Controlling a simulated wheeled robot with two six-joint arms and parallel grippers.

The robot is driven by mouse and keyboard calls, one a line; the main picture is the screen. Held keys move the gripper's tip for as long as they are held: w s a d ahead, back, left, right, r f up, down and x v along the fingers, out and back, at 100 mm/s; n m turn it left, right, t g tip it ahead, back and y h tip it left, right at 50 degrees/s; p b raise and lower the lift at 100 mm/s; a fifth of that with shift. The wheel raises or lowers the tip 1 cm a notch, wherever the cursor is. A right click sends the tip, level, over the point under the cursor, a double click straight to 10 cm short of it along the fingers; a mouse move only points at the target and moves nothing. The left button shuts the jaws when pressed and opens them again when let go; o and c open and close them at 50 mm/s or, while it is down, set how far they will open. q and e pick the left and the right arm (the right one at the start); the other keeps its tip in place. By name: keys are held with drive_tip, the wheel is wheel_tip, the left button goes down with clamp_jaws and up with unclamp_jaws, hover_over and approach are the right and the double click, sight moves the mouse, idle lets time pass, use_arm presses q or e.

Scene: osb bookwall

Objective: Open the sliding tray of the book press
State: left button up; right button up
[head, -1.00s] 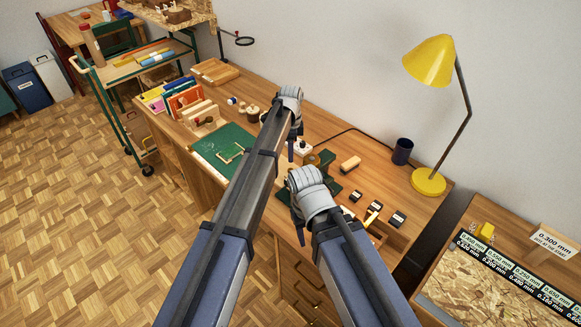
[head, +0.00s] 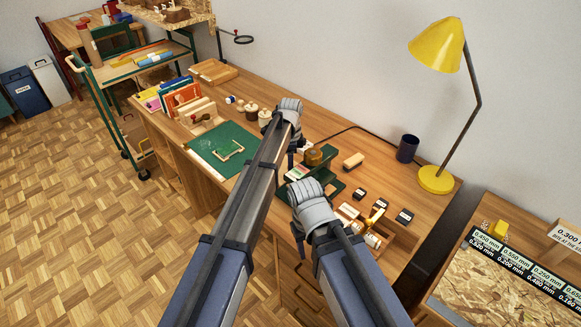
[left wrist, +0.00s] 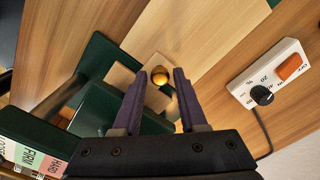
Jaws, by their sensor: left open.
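The dark green book press (head: 325,180) stands on the desk, partly hidden behind my arms in the head view. In the left wrist view the press (left wrist: 97,105) shows a pale wooden tray front (left wrist: 122,76) with a round brass knob (left wrist: 160,74). My left gripper (left wrist: 158,88) is open, its two dark fingers appearing on either side of the knob. I cannot tell whether they touch it. In the head view the left gripper (head: 291,158) points down beside the press. My right gripper (head: 298,238) hangs nearer the desk's front edge; its jaws are too unclear to read.
A green cutting mat (head: 213,142) lies left of the arms. Small black blocks (head: 404,216), a cup (head: 408,148) and a yellow lamp (head: 437,180) stand to the right.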

use_arm(q)
drive_tip(key=shift+c, duration=0.4)
clamp_jaws()
idle(0.9)
